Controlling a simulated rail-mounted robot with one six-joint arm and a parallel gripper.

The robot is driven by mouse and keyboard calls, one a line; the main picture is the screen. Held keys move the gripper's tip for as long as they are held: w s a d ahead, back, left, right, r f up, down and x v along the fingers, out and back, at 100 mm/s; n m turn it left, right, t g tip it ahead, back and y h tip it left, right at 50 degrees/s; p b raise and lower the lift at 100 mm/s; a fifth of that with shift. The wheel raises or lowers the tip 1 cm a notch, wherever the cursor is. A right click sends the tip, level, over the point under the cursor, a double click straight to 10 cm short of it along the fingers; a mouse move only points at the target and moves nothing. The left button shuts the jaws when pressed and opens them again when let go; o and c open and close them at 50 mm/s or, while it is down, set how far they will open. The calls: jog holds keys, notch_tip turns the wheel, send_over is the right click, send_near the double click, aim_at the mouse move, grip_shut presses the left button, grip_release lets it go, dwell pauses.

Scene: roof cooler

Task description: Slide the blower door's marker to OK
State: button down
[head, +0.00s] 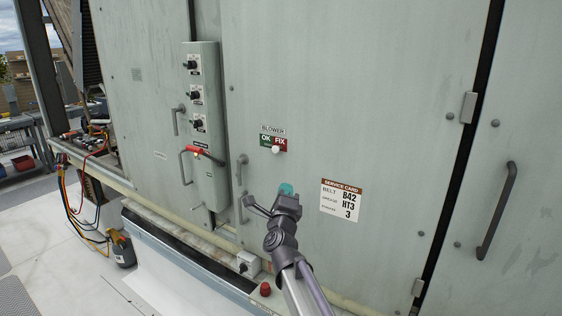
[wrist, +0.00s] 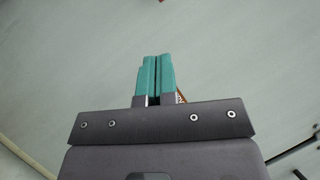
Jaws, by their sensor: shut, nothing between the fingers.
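The blower door (head: 370,100) is a pale grey-green panel. On it, under a BLOWER label, sits a small plate (head: 266,142) with a green OK half on the left and a red FIX half on the right. The white round marker (head: 276,150) is at the plate's lower edge, under FIX. My gripper (head: 286,188) is below and slightly right of the marker, apart from it. In the wrist view its teal fingers (wrist: 155,75) are shut together with nothing between them, facing the bare door. The marker does not show clearly in the wrist view.
A service card (head: 341,201) is on the door, right of my gripper. A door handle (head: 241,188) is to the left. A switch box (head: 205,120) with a red-handled lever (head: 198,151) juts out further left. Door surface around the marker is clear.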

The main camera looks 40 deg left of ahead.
jog(key=p, duration=0.3)
send_near(280, 149)
jog(key=w+d, duration=0.1)
jog(key=w, duration=0.2)
jog(key=a, duration=0.1)
jog(key=w+a+r+p, duration=0.1)
jog(key=a+p, duration=0.1)
jog(key=shift+w+a+r, duration=0.1)
jog(key=shift+w+r, duration=0.05)
jog(key=shift+r, duration=0.2)
jog(key=shift+a, duration=0.15)
jog(key=shift+a, duration=0.1)
